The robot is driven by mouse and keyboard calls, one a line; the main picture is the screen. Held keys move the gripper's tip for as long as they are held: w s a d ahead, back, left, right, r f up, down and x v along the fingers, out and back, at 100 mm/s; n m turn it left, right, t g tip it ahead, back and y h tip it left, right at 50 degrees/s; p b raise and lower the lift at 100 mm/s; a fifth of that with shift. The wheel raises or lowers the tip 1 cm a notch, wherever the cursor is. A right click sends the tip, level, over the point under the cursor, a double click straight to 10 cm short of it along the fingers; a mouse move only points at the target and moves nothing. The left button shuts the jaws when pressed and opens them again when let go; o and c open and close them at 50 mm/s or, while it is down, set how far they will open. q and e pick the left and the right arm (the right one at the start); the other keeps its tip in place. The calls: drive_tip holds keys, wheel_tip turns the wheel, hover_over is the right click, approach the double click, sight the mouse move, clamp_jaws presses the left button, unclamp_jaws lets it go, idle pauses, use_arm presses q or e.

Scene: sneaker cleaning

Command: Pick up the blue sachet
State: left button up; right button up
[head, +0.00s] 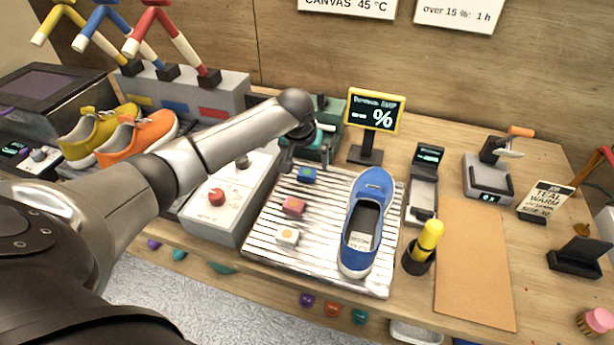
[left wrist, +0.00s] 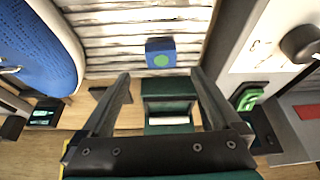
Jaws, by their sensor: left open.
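The blue sachet (head: 306,175) lies on the white slatted mat (head: 262,222) near its back left edge. In the left wrist view the blue sachet (left wrist: 160,52) is a small blue block with a green dot, lying just ahead of and between my open fingers. My left gripper (head: 288,160) is open and empty, above and just behind the sachet; its fingers (left wrist: 160,75) show clearly in the left wrist view. A pink sachet (head: 294,206) and a white sachet (head: 287,237) lie in a row in front of the blue one. My right gripper is not in view.
A blue sneaker (head: 366,222) lies on the mat, right of the sachets. A grey control box (head: 228,208) with a red knob stands left of the mat. A dark green device (head: 326,128) stands behind it. A display sign (head: 375,112) stands behind the sneaker.

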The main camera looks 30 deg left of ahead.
sight(307, 171)
use_arm(q)
drive_tip(key=shift+b+x, duration=0.75)
drive_tip(key=shift+x, duration=1.6)
drive_tip(key=shift+s+f, duration=0.1)
drive_tip(key=shift+s, duration=0.1)
drive_tip(key=shift+a, duration=0.1)
drive_tip(key=c, duration=1.4)
drive_tip(key=shift+c, duration=0.2)
